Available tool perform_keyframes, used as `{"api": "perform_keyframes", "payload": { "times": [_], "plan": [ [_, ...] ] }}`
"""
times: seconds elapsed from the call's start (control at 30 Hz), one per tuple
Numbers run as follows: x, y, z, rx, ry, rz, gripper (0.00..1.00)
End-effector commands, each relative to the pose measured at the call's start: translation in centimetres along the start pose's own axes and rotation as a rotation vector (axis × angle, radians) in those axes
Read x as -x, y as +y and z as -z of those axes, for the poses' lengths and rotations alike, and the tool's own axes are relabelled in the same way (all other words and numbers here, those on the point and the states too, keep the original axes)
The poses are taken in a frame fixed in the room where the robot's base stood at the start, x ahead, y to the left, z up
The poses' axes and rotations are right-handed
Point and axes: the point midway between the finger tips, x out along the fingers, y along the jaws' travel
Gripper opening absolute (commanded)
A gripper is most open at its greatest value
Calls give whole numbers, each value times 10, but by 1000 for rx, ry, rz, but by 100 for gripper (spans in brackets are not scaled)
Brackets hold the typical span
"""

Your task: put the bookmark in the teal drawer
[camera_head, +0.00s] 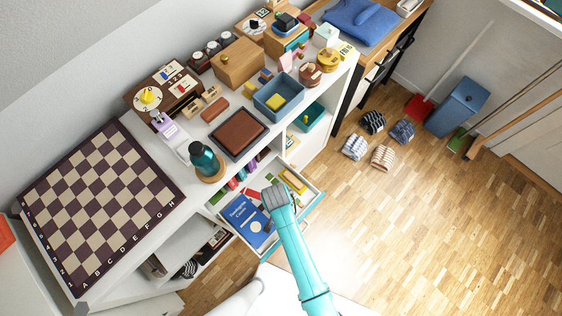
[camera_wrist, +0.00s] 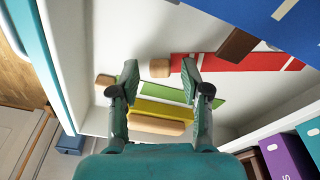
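The teal-edged drawer (camera_head: 311,212) is pulled out of the white shelf unit. Its teal front (camera_wrist: 33,40) and white inside also show in the wrist view. My gripper (camera_head: 268,190) reaches over the drawer; in the wrist view my gripper (camera_wrist: 160,75) is open, with nothing seen held between its fingers. A flat red strip with white bands (camera_wrist: 245,62) lies in the drawer, right of the fingers. A flat green strip (camera_wrist: 172,91) lies beyond and between them. I cannot tell for certain which strip is the bookmark.
A blue book (camera_head: 246,219) lies in the drawer. A yellow piece with a wooden block (camera_wrist: 158,122) lies near the fingers. The drawer's walls surround my gripper. Above, a brown tray (camera_head: 239,133), a green bottle (camera_head: 205,160) and a chessboard (camera_head: 100,190) crowd the shelf top.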

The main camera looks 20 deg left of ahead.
Motion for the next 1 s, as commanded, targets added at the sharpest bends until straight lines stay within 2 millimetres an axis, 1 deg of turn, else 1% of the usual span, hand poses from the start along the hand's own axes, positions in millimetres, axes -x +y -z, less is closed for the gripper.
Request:
{"api": "perform_keyframes", "payload": {
  "times": [0.23, 0.37, 0.47, 0.7, 0.8, 0.9, 1.0],
  "plan": [
    [1, 0, 0, 0, 0, 0, 47],
    [11, -1, 1, 0, 2, 2, 47],
    [26, -1, 1, 1, 3, 3, 47],
    [74, -1, 1, 0, 3, 3, 47],
    [92, 0, 1, 0, 2, 2, 47],
    [106, -1, 1, 0, 2, 2, 47],
    [115, 0, 0, 0, 1, 1, 47]
  ]
}}
